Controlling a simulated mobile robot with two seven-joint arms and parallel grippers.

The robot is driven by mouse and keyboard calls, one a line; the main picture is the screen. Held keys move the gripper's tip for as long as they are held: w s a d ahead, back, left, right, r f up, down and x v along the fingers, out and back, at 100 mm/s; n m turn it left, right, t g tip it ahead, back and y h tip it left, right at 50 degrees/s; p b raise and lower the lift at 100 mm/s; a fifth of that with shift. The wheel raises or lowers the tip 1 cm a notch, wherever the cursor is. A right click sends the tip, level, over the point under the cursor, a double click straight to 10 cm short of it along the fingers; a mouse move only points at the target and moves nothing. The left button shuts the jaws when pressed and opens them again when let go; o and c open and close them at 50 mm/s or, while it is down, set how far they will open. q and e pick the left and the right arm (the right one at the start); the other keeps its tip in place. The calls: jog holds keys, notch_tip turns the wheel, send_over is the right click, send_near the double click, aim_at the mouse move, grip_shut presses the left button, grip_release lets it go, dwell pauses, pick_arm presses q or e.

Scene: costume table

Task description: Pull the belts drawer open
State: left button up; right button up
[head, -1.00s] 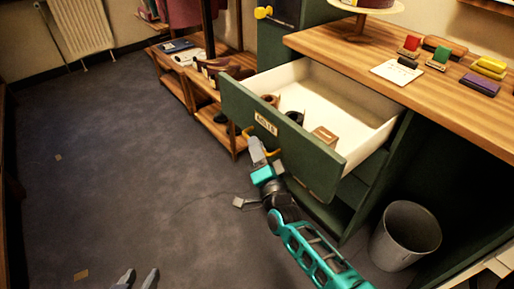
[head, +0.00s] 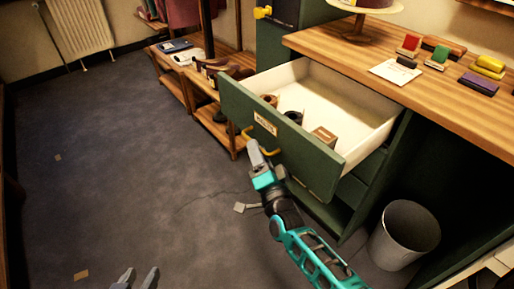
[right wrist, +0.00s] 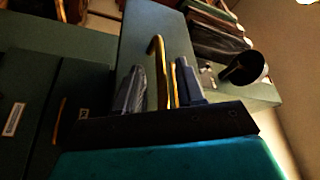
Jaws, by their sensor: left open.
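The belts drawer (head: 300,155) is a green-fronted drawer with a pale inside, standing well out of the cabinet. Its label (head: 265,123) is on the front, with a yellow bow handle (head: 270,153) below. My right gripper (head: 254,150) is at the handle. In the right wrist view its fingers (right wrist: 158,90) are apart, with the brass handle (right wrist: 157,48) showing between them, nearer the right finger; I see no grip on it. My left gripper (head: 136,279) is open and empty over the floor at the bottom edge.
The drawer holds dark rolled items (head: 293,117) and a small brown box (head: 324,136). The wooden counter (head: 345,58) carries coloured blocks and a card. A grey bin (head: 405,235) stands right of my right arm.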

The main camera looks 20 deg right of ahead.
pick_arm(q)
jog(key=shift+r+p, duration=0.55)
jog(key=shift+r, duration=0.1)
pick_arm(e)
jog(key=v, duration=1.1)
jog(key=shift+s, duration=0.25)
pick_arm(q)
jog(key=shift+d, duration=0.1)
jog(key=shift+r, duration=0.1)
jog(key=s+a+r+y+p, duration=0.1)
jog(key=a+r+p, duration=0.2)
jog(key=r+p, duration=0.3)
jog(key=p, duration=0.5)
jog(key=shift+s+a+r, duration=0.15)
jog(key=shift+s+r, duration=0.1)
jog(key=shift+r, duration=0.05)
pick_arm(e)
jog(key=s+r+n+g+y, duration=0.2)
jog(key=s+r+n+g, duration=0.2)
jog(key=s+n+g, duration=0.5)
jog(key=s+n, duration=0.1)
jog(key=n, duration=0.4)
jog(key=shift+d+g, duration=0.3)
jog(key=shift+d, duration=0.1)
pick_arm(q)
jog(key=shift+s, duration=0.1)
pick_arm(e)
jog(key=shift+r, duration=0.1)
